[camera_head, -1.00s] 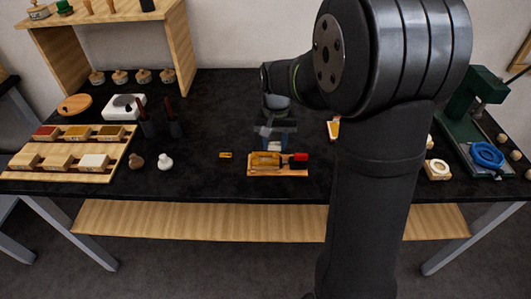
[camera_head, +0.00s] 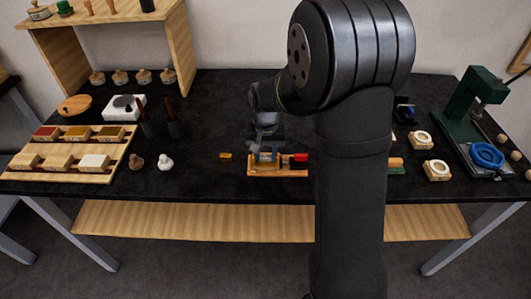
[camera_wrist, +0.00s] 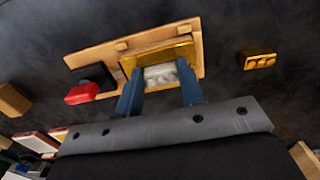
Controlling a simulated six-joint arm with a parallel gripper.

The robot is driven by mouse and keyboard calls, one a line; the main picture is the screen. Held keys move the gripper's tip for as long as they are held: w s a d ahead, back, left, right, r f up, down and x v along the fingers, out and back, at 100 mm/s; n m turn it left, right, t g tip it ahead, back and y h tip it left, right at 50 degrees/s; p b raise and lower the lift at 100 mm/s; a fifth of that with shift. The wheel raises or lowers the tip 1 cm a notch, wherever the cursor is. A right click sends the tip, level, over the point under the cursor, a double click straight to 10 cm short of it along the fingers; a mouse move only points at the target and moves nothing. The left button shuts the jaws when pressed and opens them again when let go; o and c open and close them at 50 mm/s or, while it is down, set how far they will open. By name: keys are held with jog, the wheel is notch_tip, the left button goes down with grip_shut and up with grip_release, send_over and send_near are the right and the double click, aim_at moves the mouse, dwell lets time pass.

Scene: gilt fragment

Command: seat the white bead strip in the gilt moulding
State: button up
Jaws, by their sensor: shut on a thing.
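The gilt moulding (camera_wrist: 158,55) lies on a wooden board (camera_wrist: 95,52) in the wrist view; in the head view the board (camera_head: 280,173) is near the table's front. My gripper (camera_wrist: 160,88) has two blue fingers, shut on the white bead strip (camera_wrist: 160,74). The strip's pale, bumpy face shows between the fingers, right beside the moulding's near edge in the picture. I cannot tell whether it touches or sits in the moulding. In the head view my gripper (camera_head: 265,156) is low over the moulding, and the strip cannot be made out.
A red block (camera_wrist: 82,94) and a black part lie at the board's other end. A small gilt piece (camera_wrist: 259,61) lies apart on the dark table, also seen left of the board in the head view (camera_head: 225,155).

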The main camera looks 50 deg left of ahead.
aim_at(265, 157)
jog(key=shift+s+d+f, duration=0.1)
jog(key=shift+d+f, duration=0.1)
jog(key=shift+f, duration=0.4)
jog(key=o, duration=0.9)
jog(key=shift+o, duration=0.3)
notch_tip(265, 157, up, 13)
jog(key=shift+a+r, duration=0.15)
jog(key=shift+r, duration=0.05)
jog(key=shift+f, duration=0.15)
notch_tip(265, 157, down, 12)
